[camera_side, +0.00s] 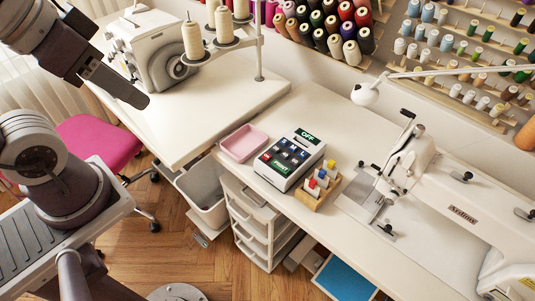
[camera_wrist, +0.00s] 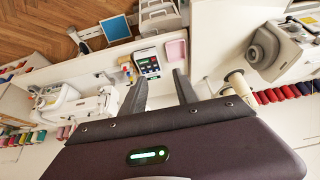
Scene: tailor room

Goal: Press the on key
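The key panel (camera_side: 291,159) is a pale box with a dark face on the white table, right of the pink tray. A dark green plate (camera_side: 307,136) at its far end reads "OFF". Below it are small blue and red keys and a wider green key (camera_side: 281,168); their lettering is too small to read surely, so I cannot tell which is the on key. The panel (camera_wrist: 148,62) also shows in the wrist view, beyond my fingertips. My gripper (camera_side: 139,100) is high at the upper left, well apart from the panel. In the wrist view my gripper (camera_wrist: 158,76) has its fingers apart, with nothing between them.
The pink tray (camera_side: 244,143) sits left of the panel. A wooden block with colored pegs (camera_side: 318,186) stands close on its right. A sewing machine (camera_side: 440,190) is further right. A thread stand (camera_side: 222,40) and an overlock machine (camera_side: 150,45) stand at the back left.

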